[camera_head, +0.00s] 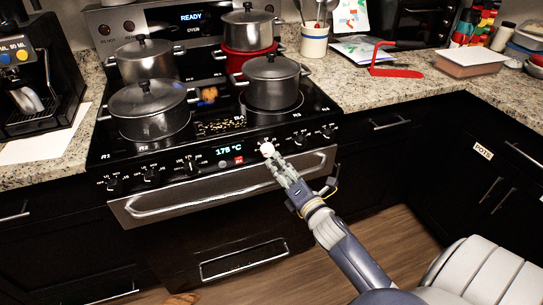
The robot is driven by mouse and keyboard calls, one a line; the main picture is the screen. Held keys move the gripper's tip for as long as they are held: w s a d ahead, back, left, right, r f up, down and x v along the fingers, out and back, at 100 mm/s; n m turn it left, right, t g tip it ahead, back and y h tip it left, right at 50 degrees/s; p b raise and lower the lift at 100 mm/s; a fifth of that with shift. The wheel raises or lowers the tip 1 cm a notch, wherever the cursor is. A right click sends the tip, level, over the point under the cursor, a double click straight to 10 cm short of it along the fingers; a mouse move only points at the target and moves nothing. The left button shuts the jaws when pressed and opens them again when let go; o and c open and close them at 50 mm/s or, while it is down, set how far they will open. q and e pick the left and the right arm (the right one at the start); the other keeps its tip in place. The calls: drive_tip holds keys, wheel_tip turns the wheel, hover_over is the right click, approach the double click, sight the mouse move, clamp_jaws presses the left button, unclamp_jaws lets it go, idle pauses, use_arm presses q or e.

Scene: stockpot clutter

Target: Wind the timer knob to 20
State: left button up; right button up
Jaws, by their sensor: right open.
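The black stove (215,190) has a front control panel with a row of knobs and a display (229,150) reading 175 °C. A small white round piece (266,148) sits on the panel right of the display. It looks like the timer knob, but its markings are too small to read. My right gripper (273,158) reaches up from the lower right, with its fingertips at this white piece. It is open, and I cannot tell whether the fingers touch the knob. The gripper hides part of the panel. My left gripper is not in view.
Black knobs (300,139) stand close right of my gripper, and others (190,166) lie to the left. The oven handle (235,180) runs below the panel. Several lidded pots, including a front left one (150,108), stand on the cooktop. The space before the oven is clear.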

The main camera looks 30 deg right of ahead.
sight(269, 153)
drive_tip(key=w, duration=0.5)
drive_tip(key=shift+d, duration=0.2)
drive_tip(key=shift+w, duration=0.5)
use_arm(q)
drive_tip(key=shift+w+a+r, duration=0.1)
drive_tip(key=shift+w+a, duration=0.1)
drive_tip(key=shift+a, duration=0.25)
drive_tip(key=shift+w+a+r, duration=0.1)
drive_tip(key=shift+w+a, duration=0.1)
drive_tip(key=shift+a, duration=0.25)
use_arm(e)
drive_tip(key=c, duration=1.1)
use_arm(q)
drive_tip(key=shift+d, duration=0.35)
use_arm(e)
drive_tip(key=shift+o, duration=0.2)
